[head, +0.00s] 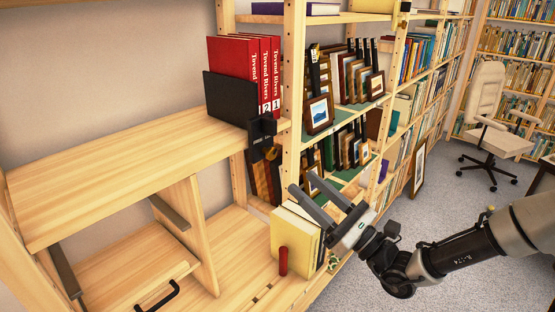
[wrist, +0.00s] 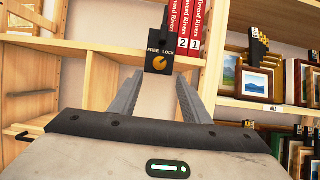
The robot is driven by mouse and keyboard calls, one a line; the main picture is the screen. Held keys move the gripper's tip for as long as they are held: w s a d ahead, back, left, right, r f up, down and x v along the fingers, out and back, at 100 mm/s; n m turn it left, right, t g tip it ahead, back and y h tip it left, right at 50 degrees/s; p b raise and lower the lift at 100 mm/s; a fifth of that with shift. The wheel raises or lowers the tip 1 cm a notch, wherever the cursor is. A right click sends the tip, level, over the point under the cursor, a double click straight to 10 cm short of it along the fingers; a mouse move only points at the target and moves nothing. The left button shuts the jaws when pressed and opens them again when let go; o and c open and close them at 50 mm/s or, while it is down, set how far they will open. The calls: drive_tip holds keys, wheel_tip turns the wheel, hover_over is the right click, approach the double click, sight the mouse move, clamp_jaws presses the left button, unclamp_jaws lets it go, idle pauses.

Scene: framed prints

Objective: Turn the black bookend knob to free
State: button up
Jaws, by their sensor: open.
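The black bookend (head: 229,98) stands on the upper shelf against red books in the head view. Its black lock block (head: 262,128) hangs at the shelf's front edge. In the wrist view the block (wrist: 160,54) carries the words FREE and LOCK above a round orange knob (wrist: 159,64). The knob's exact setting is too small to tell. My gripper (head: 323,190) is open and empty, in front of and below the block in the head view. In the wrist view its two fingers (wrist: 158,88) point toward the knob, one on each side below it, apart from it.
Red books (head: 270,65) numbered 1 and 2 stand beside the bookend. Framed prints (head: 320,113) fill the shelves to the right. Yellow books (head: 294,240) and a red cylinder (head: 283,261) stand on the lower shelf near my gripper. The upper shelf (head: 120,170) is clear to the left.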

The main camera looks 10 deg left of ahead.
sight(273, 156)
drive_tip(key=x, duration=1)
drive_tip(key=shift+a, duration=0.15)
drive_tip(key=c, duration=1)
